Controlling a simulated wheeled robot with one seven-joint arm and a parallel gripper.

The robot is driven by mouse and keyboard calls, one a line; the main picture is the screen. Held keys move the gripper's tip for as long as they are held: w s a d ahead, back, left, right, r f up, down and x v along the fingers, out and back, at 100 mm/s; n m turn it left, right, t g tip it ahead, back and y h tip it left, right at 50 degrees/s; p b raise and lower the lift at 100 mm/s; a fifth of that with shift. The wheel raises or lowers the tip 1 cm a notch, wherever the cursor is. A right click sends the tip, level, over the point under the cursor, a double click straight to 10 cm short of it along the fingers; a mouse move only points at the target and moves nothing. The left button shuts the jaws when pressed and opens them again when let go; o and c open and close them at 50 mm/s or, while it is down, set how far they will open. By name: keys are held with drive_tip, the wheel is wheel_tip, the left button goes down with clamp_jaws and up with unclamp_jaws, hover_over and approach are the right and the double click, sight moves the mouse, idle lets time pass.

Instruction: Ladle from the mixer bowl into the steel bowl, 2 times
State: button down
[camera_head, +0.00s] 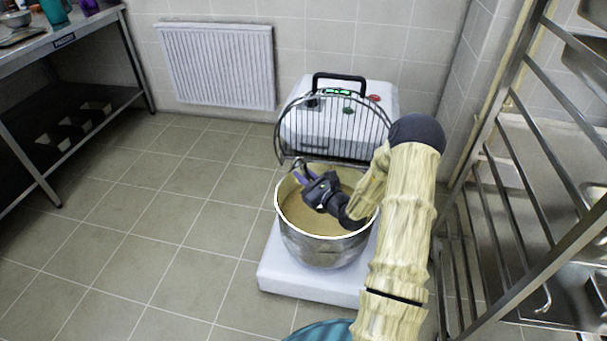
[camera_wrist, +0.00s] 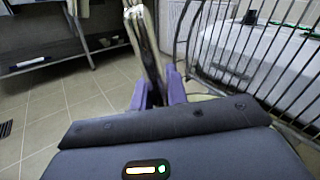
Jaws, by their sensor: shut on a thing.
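The mixer bowl (camera_head: 322,250) is a round steel bowl with tan contents (camera_head: 304,217), standing on the mixer's white base. My gripper (camera_head: 303,174) is over the bowl's opening, near its far left rim. In the wrist view its purple fingers (camera_wrist: 159,92) are closed around a long metal handle (camera_wrist: 147,45), which appears to be the ladle's. The handle extends away beyond the fingers. The ladle's scoop is hidden, so I cannot tell whether it is in the contents.
The mixer's wire guard (camera_head: 335,125) is raised behind the bowl, close to my gripper. The white mixer body (camera_head: 300,135) stands behind it. A steel rack (camera_head: 505,180) is close on the right. A steel table (camera_head: 85,25) with small items is at far left. Open tiled floor (camera_head: 150,215) lies between.

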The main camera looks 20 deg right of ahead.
wheel_tip(320, 180, down, 18)
drive_tip(key=b, duration=1)
drive_tip(key=shift+s+r, duration=0.2)
idle(0.4)
idle(1.2)
drive_tip(key=shift+r, duration=0.1)
drive_tip(key=shift+w+r, duration=0.2)
drive_tip(key=shift+r, duration=9.65)
drive_tip(key=shift+r, duration=0.3)
